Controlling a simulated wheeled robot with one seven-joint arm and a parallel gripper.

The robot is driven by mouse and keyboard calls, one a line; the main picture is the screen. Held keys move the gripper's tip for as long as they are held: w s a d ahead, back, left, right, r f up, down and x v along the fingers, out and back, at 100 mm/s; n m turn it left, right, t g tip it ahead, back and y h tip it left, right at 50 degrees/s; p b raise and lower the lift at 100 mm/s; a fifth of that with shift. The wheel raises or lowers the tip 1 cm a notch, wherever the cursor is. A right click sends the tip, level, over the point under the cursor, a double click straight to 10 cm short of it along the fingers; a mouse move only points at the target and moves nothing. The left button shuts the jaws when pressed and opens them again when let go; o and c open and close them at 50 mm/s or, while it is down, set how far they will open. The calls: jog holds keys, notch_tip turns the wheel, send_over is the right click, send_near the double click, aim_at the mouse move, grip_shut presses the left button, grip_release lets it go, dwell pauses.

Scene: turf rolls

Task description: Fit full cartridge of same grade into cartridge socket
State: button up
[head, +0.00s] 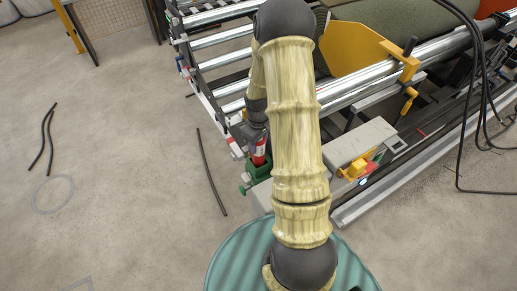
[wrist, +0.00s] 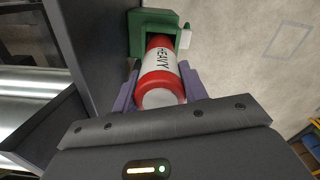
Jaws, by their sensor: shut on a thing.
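A red cartridge (wrist: 160,68) with a white label reading "HEAVY" is between the fingers of my gripper (wrist: 158,92) in the wrist view. My gripper is shut on it. The cartridge's far end is at the opening of a green socket (wrist: 150,18), and how deep it sits inside is hidden. In the head view the red cartridge (head: 259,152) stands at the green socket (head: 258,168), below my gripper (head: 257,140), which is partly hidden behind my arm.
A roller frame (head: 215,42) with metal rollers stands behind the socket. A grey box (head: 362,140) with a yellow part (head: 355,168) is to the right. A black strip (head: 210,170), cables (head: 43,140) and a ring (head: 53,194) lie on the left floor, otherwise mostly clear.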

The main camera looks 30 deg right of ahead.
jog(key=shift+f+p, duration=0.55)
jog(key=shift+f, duration=1.45)
jog(key=o, duration=1.3)
notch_tip(320, 180, up, 12)
jog(key=b, duration=0.3)
jog(key=shift+b, duration=0.3)
jog(key=shift+a, duration=0.1)
